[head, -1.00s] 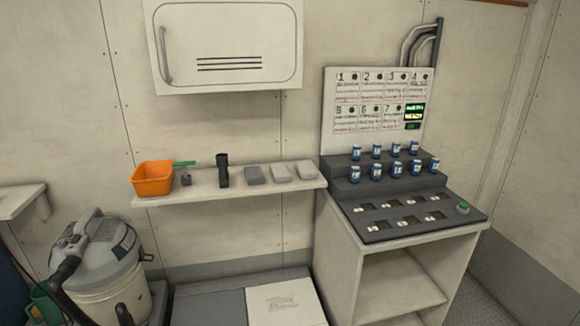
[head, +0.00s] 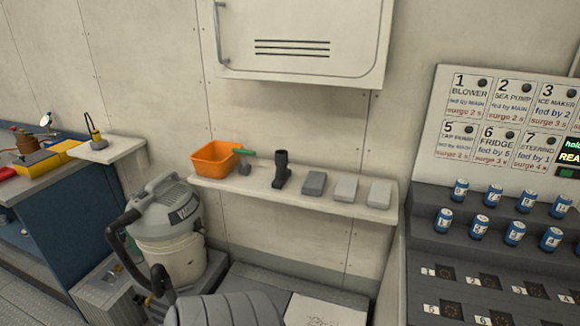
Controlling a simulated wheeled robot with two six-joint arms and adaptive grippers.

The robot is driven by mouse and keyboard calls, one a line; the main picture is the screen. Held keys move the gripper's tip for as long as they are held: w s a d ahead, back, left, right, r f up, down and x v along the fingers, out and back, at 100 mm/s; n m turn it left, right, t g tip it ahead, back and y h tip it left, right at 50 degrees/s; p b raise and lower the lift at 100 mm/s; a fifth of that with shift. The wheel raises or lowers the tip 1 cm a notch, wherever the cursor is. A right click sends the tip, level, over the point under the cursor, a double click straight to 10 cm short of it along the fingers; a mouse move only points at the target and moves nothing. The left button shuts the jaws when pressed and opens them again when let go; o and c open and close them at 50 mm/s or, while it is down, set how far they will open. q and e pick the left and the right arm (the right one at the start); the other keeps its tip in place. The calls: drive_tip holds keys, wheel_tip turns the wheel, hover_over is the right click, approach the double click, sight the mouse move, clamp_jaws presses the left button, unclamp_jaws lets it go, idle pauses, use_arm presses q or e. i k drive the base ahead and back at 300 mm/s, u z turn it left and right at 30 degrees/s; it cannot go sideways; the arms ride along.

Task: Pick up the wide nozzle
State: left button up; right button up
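A black upright piece with a round tube top and a broader foot (head: 281,170) stands on the wall shelf. It looks like a vacuum nozzle and may be the wide nozzle. A smaller dark grey piece (head: 244,168) stands to its left, beside the orange bin; its shape is too small to tell. Neither of my grippers is in view, and nothing touches the pieces on the shelf.
The shelf (head: 225,187) also bears an orange bin (head: 213,160) with a green handle at its rim, and grey blocks (head: 315,183) at right. A shop vacuum (head: 172,225) stands below left. A breaker panel with blue cylinders (head: 479,226) is at right.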

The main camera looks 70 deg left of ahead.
sight(283, 173)
drive_tip(key=u, duration=0.7)
drive_tip(key=i, duration=0.8)
drive_tip(key=u, duration=0.75)
